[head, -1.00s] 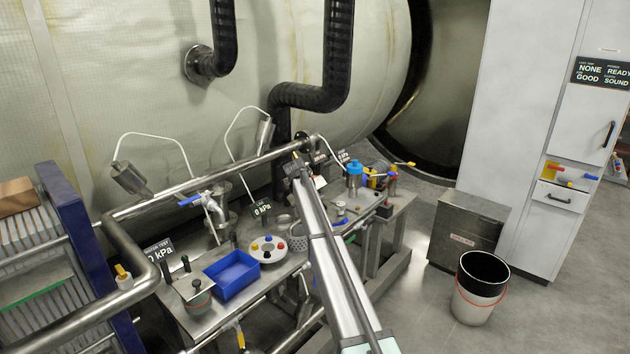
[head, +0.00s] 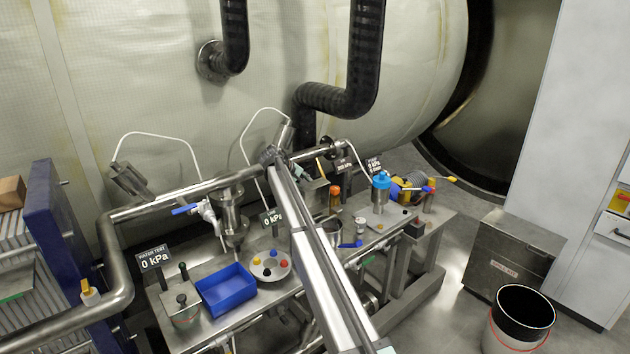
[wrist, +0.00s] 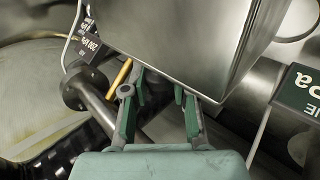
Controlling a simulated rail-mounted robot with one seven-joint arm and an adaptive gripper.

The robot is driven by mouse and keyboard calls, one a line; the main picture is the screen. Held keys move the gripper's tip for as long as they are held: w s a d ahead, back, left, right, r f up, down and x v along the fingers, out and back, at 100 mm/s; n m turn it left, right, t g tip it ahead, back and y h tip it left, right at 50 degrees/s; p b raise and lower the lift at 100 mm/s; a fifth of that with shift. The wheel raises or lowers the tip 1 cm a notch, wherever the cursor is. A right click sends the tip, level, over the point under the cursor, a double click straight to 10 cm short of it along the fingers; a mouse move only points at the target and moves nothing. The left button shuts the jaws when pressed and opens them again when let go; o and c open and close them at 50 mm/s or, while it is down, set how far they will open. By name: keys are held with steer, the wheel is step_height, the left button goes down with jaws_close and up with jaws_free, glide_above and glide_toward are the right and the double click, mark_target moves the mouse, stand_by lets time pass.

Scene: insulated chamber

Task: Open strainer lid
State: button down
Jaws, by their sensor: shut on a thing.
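A smooth grey metal piece with a straight lower edge and a bent side (wrist: 185,40) fills the top of the wrist view; it appears to be the strainer lid. My gripper (wrist: 158,88) reaches up to its lower edge, and the metal hides the fingertips. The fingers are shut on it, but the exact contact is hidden. In the head view, my arm's far end is over the back of the bench, by the horizontal pipe. A tilted metal plate (head: 314,192) shows just right of my arm there. The strainer body cannot be made out.
A yellow-orange handle (wrist: 119,78) is close left of my fingers. A bin (head: 520,318) stands on the floor.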

steer(key=shift+w, duration=0.15)
steer(key=c, duration=0.9)
jaws_free()
steer(key=shift+f, duration=0.1)
steer(key=shift+c, duration=0.2)
steer(key=v, duration=1.2)
